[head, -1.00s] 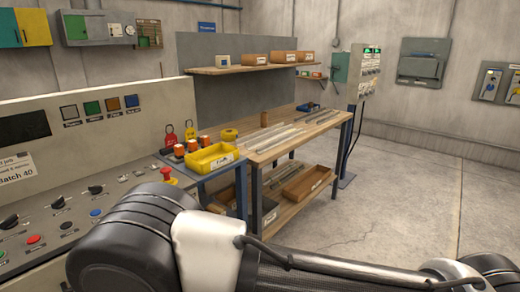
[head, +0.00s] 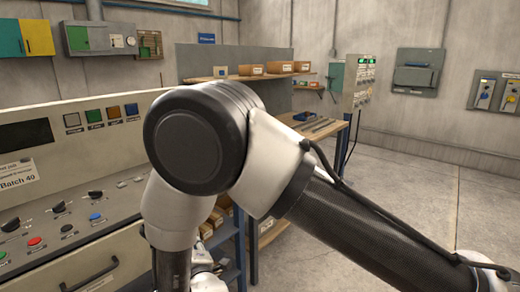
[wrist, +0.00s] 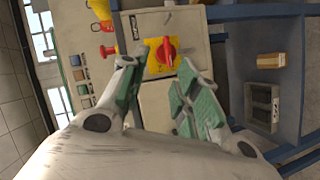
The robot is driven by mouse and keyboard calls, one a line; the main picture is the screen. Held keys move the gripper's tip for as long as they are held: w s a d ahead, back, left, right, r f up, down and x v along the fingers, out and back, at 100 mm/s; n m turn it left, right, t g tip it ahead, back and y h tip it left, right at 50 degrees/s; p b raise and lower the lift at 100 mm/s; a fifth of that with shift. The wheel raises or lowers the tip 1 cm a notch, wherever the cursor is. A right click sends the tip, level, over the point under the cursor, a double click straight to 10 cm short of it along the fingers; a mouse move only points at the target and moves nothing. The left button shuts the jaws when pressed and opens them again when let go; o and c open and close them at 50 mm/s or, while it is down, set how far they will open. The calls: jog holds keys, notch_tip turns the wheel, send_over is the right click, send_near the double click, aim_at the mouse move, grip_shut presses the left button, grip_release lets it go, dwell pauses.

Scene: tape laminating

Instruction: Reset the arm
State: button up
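My gripper (wrist: 159,72) shows in the wrist view with its two green-padded fingers spread apart. It is open, and nothing shows between the pads. My arm fills the middle of the head view, with its elbow raised in front of the control console and workbench. The gripper itself cannot be made out in the head view. Beyond the fingers, in the wrist view, is a red rotary switch (wrist: 166,51) on a yellow plate. I cannot tell how far it is from the fingertips.
The control console (head: 85,150) stands close at the left. The workbench (head: 330,128) is partly hidden behind my arm. The wrist view shows a blue frame (wrist: 224,75) with a small box (wrist: 270,60) and a grey crate (wrist: 262,105). Floor (head: 420,190) at the right is clear.

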jog(key=w+d+r+m+g, duration=0.3)
jog(key=w+d+r+m, duration=0.2)
jog(key=w+d+r, duration=0.6)
jog(key=d+r+m+g+h, duration=0.15)
jog(key=d+r+m, duration=0.25)
jog(key=d+r, duration=0.75)
jog(key=s+d+r+m+g+h, duration=0.1)
jog(key=s+d+r+m, duration=0.1)
jog(key=s+d, duration=0.5)
jog(key=s+d+r+m+g+h, duration=0.1)
jog(key=s+d+r+m, duration=0.1)
jog(key=d, duration=1)
jog(key=s+d+m+g+h, duration=0.3)
jog(key=s+d+m, duration=0.2)
jog(key=s+d, duration=0.9)
jog(key=s+r, duration=0.1)
jog(key=s, duration=0.3)
jog(key=shift+s+d+m, duration=0.3)
jog(key=shift+d+m, duration=0.05)
jog(key=shift+m, duration=0.05)
jog(key=shift+o, duration=0.5)
jog(key=shift+w, duration=0.1)
